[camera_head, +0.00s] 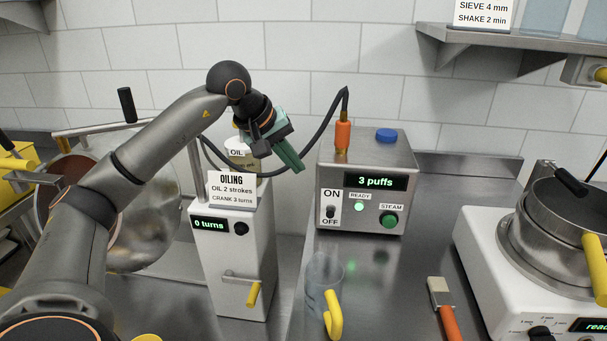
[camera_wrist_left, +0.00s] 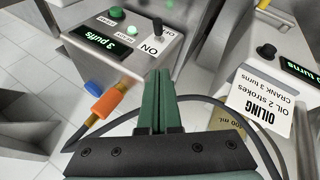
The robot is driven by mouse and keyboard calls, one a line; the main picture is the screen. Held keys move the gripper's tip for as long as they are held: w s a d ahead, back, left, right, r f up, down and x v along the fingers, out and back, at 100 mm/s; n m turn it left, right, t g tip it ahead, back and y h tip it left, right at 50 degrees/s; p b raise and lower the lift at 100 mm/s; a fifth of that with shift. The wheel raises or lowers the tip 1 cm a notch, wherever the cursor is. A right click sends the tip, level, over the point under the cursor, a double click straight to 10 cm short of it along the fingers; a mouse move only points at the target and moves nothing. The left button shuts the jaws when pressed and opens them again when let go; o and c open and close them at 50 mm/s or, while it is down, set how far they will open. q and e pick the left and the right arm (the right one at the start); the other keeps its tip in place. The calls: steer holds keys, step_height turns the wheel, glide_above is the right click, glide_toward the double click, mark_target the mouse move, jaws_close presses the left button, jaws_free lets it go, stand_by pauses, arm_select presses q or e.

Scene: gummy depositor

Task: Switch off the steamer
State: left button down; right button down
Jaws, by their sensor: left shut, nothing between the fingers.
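The steamer (camera_head: 365,160) is a steel box on the counter. Its display reads "3 puffs", its READY light (camera_head: 359,207) glows green, and a green STEAM button (camera_head: 389,220) sits at its right. The small dark ON/OFF switch (camera_head: 331,212) is at the left of its front; its exact position is hard to tell. The wrist view shows the steamer upside down, with the switch (camera_wrist_left: 157,25) beyond the fingertips. My left gripper (camera_head: 300,168), with green fingers, is shut and empty, up left of the steamer and apart from the switch. My right gripper is not in view.
A dark hose runs from the steamer's orange nozzle (camera_head: 342,136) behind my left gripper. The oiling machine (camera_head: 235,260) with a crank stands to the left. A clear jug (camera_head: 322,282) with yellow handle, an orange-handled brush (camera_head: 444,305) and a white sieving machine (camera_head: 490,270) stand in front and right.

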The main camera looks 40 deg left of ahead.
mark_target(330, 213)
arm_select(q)
steer(key=s+d+x, duration=0.1)
steer(key=d+x, duration=0.1)
steer(key=x, duration=0.9)
steer(key=shift+s+f+p, duration=0.2)
steer(key=shift+f+p, duration=0.2)
steer(key=shift+f, duration=0.1)
steer(key=shift+d, duration=0.15)
